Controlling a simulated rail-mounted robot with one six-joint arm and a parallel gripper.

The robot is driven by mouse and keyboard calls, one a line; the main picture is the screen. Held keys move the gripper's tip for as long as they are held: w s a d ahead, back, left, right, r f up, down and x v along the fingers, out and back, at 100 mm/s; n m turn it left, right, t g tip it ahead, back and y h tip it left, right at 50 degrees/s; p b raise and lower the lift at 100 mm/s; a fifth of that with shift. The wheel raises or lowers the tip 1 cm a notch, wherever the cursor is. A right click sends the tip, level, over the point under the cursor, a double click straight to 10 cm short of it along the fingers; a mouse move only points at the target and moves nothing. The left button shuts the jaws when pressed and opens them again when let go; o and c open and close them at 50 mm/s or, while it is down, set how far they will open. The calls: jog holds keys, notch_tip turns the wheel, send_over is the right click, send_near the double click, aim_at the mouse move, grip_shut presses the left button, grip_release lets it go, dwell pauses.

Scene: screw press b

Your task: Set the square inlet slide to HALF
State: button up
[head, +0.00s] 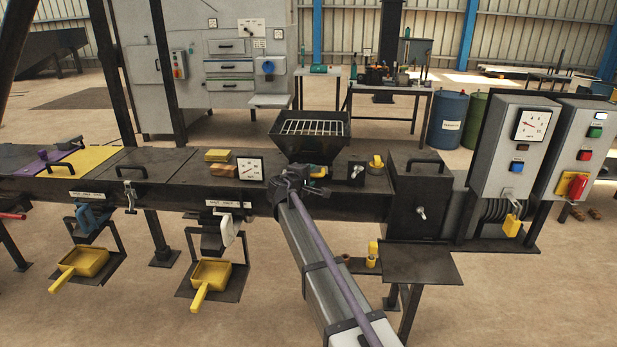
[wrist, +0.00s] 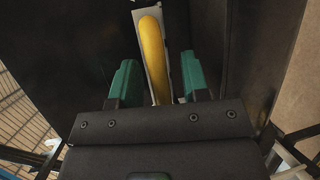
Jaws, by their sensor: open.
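The square inlet hopper (head: 310,128), dark with a pale grid on top, stands on the machine's top deck. A yellow handle (head: 318,172) shows low at its front, partly hidden by my arm; it looks like the slide's handle. In the wrist view the yellow handle (wrist: 153,58) is a curved bar in front of a pale metal strip. My gripper (head: 297,181) is at the handle. In the wrist view its green fingers (wrist: 159,72) are open, one on each side of the bar, with gaps showing. The slide's position marks cannot be read.
A dial gauge (head: 250,168) and yellow block (head: 218,155) lie left of the hopper. A small yellow knob (head: 377,162) and dark end box (head: 418,200) stand to its right. Grey control boxes (head: 515,150) are farther right. Yellow scoops (head: 210,274) sit below the deck.

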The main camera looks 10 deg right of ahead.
grip_shut()
dwell(0.4)
jog(key=s, duration=0.2)
jog(key=s+a, duration=0.1)
jog(key=s, duration=0.2)
jog(key=shift+a, duration=0.2)
grip_release()
jog(key=p+v, duration=0.2)
jog(key=v, duration=0.8)
jog(key=shift+s+a, duration=0.2)
jog(key=shift+s, duration=0.05)
jog(key=shift+r, duration=0.1)
